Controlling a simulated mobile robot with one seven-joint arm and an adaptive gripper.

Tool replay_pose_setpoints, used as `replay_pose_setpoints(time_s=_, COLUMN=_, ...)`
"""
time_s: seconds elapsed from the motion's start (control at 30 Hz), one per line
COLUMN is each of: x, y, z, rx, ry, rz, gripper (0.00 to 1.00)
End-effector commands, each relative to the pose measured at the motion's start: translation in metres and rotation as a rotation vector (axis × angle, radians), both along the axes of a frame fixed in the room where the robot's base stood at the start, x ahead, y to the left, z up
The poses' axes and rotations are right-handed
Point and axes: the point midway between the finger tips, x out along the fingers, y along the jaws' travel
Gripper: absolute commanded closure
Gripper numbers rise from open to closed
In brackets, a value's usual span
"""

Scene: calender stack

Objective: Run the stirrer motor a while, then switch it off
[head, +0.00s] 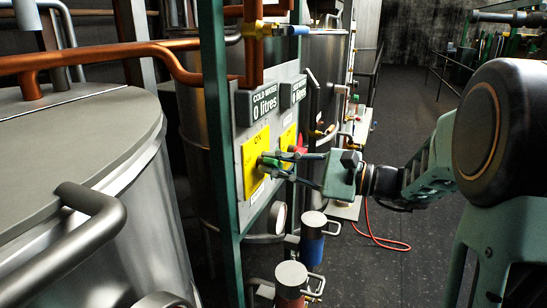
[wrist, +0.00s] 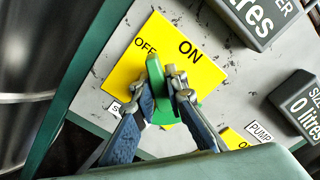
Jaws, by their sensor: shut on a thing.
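A yellow switch plate (wrist: 205,75), marked OFF and ON, is on a scuffed grey panel. The plate also shows in the head view (head: 250,160). Its green switch handle (wrist: 154,72) is between the fingertips of my gripper (wrist: 166,86), which is shut on it. In the head view my gripper (head: 272,166) reaches to the plate from the right. The handle's upper end lies near the gap between the words OFF and ON; I cannot tell which it points to. The label below the plate is mostly hidden by a finger; only its first letter shows.
A second yellow plate (wrist: 235,140), beside a PUMP label (wrist: 261,131), is close by on the right. Displays above read 0 litres (head: 258,104). A green post (head: 217,150) stands left of the panel. A red hose (head: 375,238) lies on the floor.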

Motion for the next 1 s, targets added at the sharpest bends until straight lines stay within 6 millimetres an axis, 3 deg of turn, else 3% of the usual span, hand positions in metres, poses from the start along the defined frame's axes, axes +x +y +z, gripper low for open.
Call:
replay_pose_setpoints(time_s=0.6, x=0.007, y=-0.003, z=0.011, rx=0.2, ry=0.551, rz=-0.002, gripper=1.0)
replay_pose_setpoints(time_s=1.0, x=0.011, y=-0.004, z=0.009, rx=0.295, ry=0.812, rz=0.0, gripper=1.0)
